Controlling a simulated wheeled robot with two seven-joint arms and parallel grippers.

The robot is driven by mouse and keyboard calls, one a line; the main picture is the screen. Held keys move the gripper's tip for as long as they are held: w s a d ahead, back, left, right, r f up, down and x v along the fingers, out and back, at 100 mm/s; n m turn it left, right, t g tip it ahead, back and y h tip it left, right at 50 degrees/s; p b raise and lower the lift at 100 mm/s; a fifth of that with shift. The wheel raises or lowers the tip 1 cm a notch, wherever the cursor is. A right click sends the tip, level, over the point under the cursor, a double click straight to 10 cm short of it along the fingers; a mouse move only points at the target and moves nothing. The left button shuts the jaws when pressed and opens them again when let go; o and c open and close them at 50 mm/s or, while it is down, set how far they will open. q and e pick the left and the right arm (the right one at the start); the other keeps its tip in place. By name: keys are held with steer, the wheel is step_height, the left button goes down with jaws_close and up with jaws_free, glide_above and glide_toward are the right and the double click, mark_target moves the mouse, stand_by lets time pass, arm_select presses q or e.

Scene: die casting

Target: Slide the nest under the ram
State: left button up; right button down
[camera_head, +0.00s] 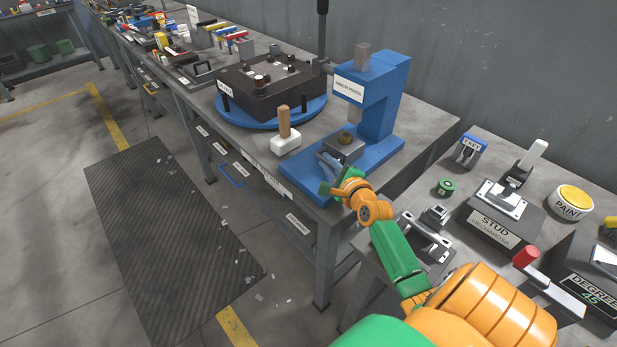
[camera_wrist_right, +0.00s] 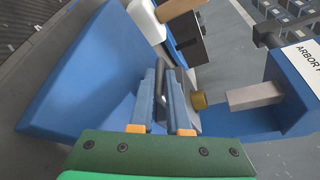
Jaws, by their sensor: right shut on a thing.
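The blue arbor press (camera_head: 385,105) stands at the near end of the workbench, with its grey ram (camera_head: 355,115) above its base. The nest (camera_head: 347,152), a grey block, sits on the blue base with a brass ring-like part (camera_head: 346,137) on top. My right gripper (camera_head: 328,170) is at the nest's front side, shut on its dark handle (camera_wrist_right: 161,75), which shows between the fingers in the right wrist view. There the brass part (camera_wrist_right: 199,100) is close to the ram's end (camera_wrist_right: 250,96), with a gap; I cannot tell whether they line up. My left gripper is not in view.
A white-headed mallet (camera_head: 286,143) stands left of the press base. A dark fixture on a blue turntable (camera_head: 262,122) is behind it.

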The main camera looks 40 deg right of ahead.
mark_target(332, 153)
steer(key=d, duration=0.1)
steer(key=d+b, duration=0.1)
steer(key=shift+w+d+f, duration=0.15)
steer(key=shift+d+f, duration=0.05)
steer(key=shift+d, duration=0.2)
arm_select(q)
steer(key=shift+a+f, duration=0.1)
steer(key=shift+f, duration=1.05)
arm_select(e)
steer(key=shift+d+r, duration=0.15)
steer(key=shift+r, duration=0.3)
steer(key=c, duration=1.2)
jaws_free()
steer(key=shift+c, duration=0.2)
steer(key=o, duration=0.3)
steer(key=shift+w+d+f, duration=0.1)
steer(key=shift+f, duration=0.05)
steer(key=shift+o, duration=0.3)
steer(key=shift+d, duration=0.1)
steer(key=shift+f, duration=0.1)
steer(key=shift+f, duration=0.1)
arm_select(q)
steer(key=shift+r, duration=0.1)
